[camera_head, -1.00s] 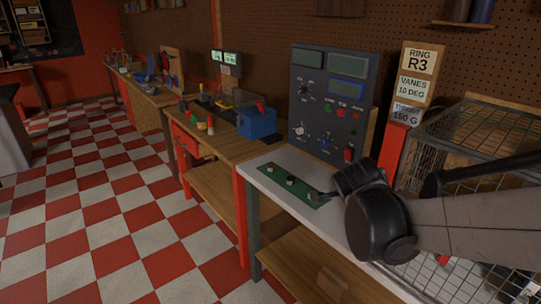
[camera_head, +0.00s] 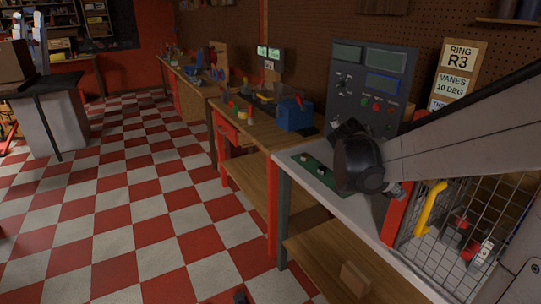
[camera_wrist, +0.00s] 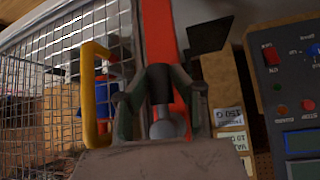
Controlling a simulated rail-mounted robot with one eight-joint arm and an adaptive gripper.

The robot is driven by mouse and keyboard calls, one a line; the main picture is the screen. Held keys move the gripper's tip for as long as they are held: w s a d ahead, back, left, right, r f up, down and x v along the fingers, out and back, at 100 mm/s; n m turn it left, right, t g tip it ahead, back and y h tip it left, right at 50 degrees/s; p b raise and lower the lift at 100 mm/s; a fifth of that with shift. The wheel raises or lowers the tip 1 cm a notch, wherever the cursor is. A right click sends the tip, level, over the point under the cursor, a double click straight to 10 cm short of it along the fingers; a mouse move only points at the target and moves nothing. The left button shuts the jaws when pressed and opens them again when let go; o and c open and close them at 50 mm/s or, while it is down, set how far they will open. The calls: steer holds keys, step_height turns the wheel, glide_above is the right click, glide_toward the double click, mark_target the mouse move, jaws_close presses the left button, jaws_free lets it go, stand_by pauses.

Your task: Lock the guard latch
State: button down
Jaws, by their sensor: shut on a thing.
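The guard is a wire mesh cage (camera_head: 455,228) at the right of the head view, with a yellow handle (camera_head: 428,207) on its front beside a red post (camera_head: 396,219). In the wrist view the mesh (camera_wrist: 45,85), yellow handle (camera_wrist: 89,95) and red post (camera_wrist: 160,30) show again. My gripper (camera_wrist: 161,78) is in front of the red post, to the right of the yellow handle. Its fingers are shut on a short black piece with a grey rounded end (camera_wrist: 166,127), which looks like the latch knob. In the head view my gripper (camera_head: 398,191) is partly hidden behind my wrist.
A dark control panel (camera_head: 374,85) and a label board (camera_head: 460,70) stand behind the bench. A green board (camera_head: 317,171) lies on the pale benchtop (camera_head: 349,206). Red and white parts (camera_head: 470,240) are inside the cage. The checkered floor (camera_head: 150,225) at left is clear.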

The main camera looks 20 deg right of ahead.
steer(key=shift+s, duration=0.1)
stand_by(0.4)
steer(key=c, duration=1.5)
jaws_free()
steer(key=v, duration=1.2)
